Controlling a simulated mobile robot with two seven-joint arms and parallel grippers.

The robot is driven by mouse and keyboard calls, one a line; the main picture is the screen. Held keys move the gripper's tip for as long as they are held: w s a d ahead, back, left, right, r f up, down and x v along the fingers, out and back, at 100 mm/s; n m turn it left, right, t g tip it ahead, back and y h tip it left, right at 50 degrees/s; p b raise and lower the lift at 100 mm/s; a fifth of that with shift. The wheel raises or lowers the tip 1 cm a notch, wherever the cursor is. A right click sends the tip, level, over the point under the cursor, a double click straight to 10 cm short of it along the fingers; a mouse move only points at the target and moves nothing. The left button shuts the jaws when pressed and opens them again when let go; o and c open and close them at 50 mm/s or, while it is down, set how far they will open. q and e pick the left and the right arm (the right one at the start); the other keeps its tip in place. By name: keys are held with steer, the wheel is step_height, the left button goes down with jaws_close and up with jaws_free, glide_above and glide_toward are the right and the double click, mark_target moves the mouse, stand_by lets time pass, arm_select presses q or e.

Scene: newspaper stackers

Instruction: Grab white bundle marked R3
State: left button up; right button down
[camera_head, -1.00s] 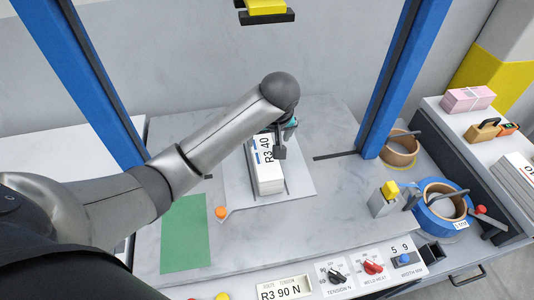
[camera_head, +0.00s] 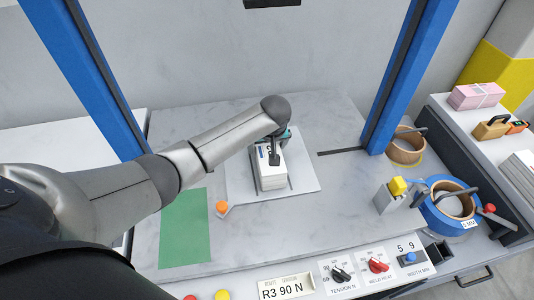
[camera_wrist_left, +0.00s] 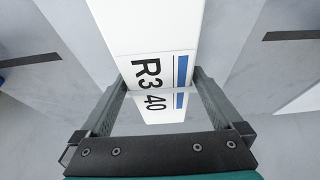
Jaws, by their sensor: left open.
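The white bundle marked R3 40 (camera_head: 270,178) lies on a pale plate (camera_head: 303,174) in the middle of the marble worktop, under the blue frame. In the left wrist view the bundle (camera_wrist_left: 145,35) runs between the fingers, with its R3 40 label and blue stripe facing up. My left gripper (camera_head: 275,160) is at the bundle's far end. In the left wrist view the open left gripper (camera_wrist_left: 158,88) has one finger on each side of the bundle. Whether the fingers touch it I cannot tell. My right gripper is not in view.
A green mat (camera_head: 185,228) and an orange button (camera_head: 222,207) lie left of the plate. Tape rolls (camera_head: 450,203) stand on the right, and a control panel (camera_head: 345,272) runs along the front. A pink bundle (camera_head: 476,96) sits on the right side table.

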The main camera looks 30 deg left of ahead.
arm_select(q)
steer(key=shift+f, duration=0.1)
jaws_close()
steer(key=shift+w, duration=0.15)
stand_by(0.8)
